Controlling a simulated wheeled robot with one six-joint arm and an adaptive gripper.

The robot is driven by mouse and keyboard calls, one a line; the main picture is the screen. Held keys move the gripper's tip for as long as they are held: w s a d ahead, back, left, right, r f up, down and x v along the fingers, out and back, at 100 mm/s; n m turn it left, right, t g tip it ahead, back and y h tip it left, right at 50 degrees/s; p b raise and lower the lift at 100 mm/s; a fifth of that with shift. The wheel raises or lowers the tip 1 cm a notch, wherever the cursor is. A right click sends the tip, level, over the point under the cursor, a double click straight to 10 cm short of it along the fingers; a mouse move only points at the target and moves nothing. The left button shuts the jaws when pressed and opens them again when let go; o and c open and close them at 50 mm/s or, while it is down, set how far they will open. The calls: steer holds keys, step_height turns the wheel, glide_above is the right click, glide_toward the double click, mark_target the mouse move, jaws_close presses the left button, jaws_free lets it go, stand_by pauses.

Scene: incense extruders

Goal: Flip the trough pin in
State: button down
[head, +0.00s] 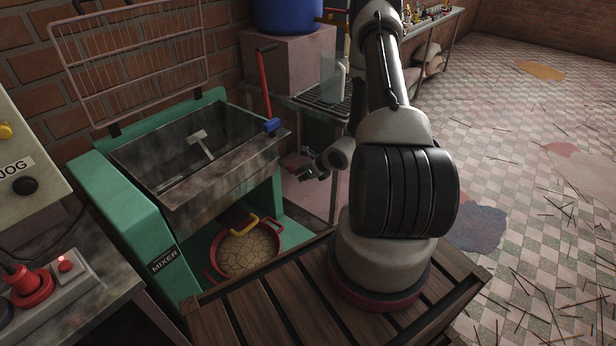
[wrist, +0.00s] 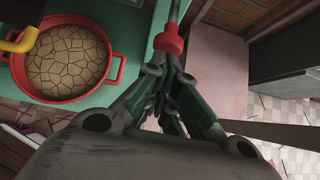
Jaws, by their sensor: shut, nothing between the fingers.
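The steel mixer trough (head: 225,180) sits upright in the green mixer frame (head: 135,205) in the head view. A blue knob (head: 271,125) is at the trough's right front corner, by the foot of a red lever (head: 263,85). I cannot tell for sure which part is the trough pin. In the wrist view a red knob (wrist: 168,42) on a grey rod shows just beyond my fingertips. My gripper (head: 305,173) is to the right of the trough and below its rim. Its fingers (wrist: 166,75) are shut and empty. Whether they touch the red knob is unclear.
A red pan (head: 248,250) with cracked tan contents and a yellow grip stands under the trough; it also shows in the wrist view (wrist: 70,62). A raised wire guard (head: 130,55) is behind the trough. A metal rack table (head: 320,100) stands behind my arm. Open floor lies right.

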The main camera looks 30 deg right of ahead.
mark_target(294, 169)
steer(key=shift+w, duration=0.1)
steer(key=shift+w+a, duration=0.2)
steer(key=shift+w, duration=0.45)
steer(key=shift+w+a, duration=0.25)
steer(key=shift+w, duration=0.35)
steer(key=shift+w+a, duration=0.2)
steer(key=shift+w, duration=0.45)
